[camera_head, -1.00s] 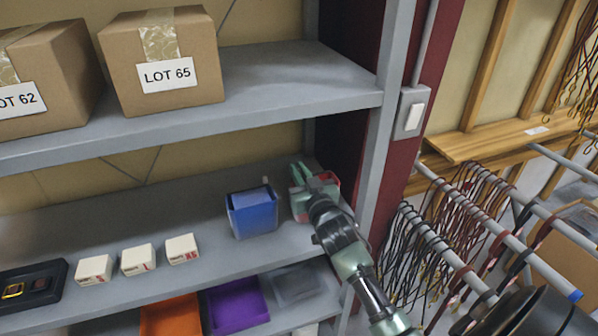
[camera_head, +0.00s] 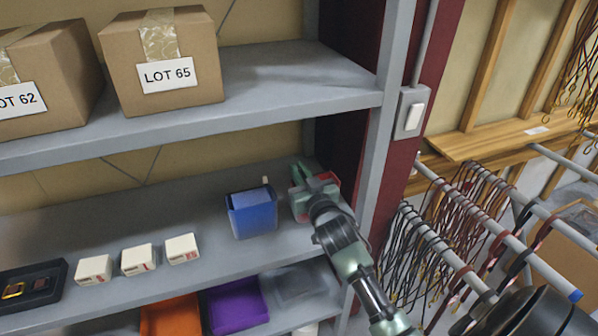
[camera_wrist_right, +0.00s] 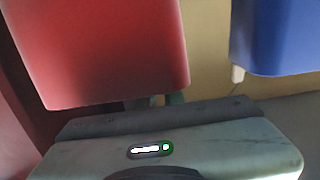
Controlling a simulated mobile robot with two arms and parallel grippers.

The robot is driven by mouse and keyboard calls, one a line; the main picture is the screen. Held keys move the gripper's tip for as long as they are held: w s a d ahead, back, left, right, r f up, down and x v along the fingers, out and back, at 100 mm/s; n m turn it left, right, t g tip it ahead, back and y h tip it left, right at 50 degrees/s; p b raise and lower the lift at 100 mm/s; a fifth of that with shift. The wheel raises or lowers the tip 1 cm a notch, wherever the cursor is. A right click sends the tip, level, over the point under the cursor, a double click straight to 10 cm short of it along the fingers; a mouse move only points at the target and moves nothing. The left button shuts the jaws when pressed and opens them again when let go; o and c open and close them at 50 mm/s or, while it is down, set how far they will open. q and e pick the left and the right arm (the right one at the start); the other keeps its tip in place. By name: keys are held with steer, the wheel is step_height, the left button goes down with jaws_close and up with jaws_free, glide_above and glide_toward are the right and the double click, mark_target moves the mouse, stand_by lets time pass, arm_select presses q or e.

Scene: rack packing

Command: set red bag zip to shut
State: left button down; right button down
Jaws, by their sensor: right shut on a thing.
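The red bag (camera_head: 331,178) stands at the right end of the middle shelf, mostly covered by my right gripper in the head view. In the right wrist view the red bag (camera_wrist_right: 105,45) fills the upper left, its plain face close to the camera. My right gripper (camera_head: 300,176) is at the bag's top, shut on the red bag's zip. The zip pull itself is hidden, so I cannot tell how far along the zip is. In the wrist view the gripper body (camera_wrist_right: 165,150) lies below the bag. My left gripper is not in view.
A blue bag (camera_head: 253,212) stands just left, with a small pale tab (camera_head: 265,181) at its top. Small white boxes (camera_head: 139,259) and a black tray (camera_head: 34,286) are farther left. A grey rack post (camera_head: 380,150) rises close on the right. The upper shelf (camera_head: 285,92) is overhead.

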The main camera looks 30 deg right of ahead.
steer(key=d, duration=0.2)
steer(key=s+d, duration=0.1)
steer(key=d, duration=0.1)
steer(key=shift+d+p, duration=0.15)
steer(key=shift+p, duration=0.25)
steer(key=c, duration=1.5)
jaws_free()
steer(key=shift+b+v, duration=0.9)
steer(key=shift+v, duration=3.05)
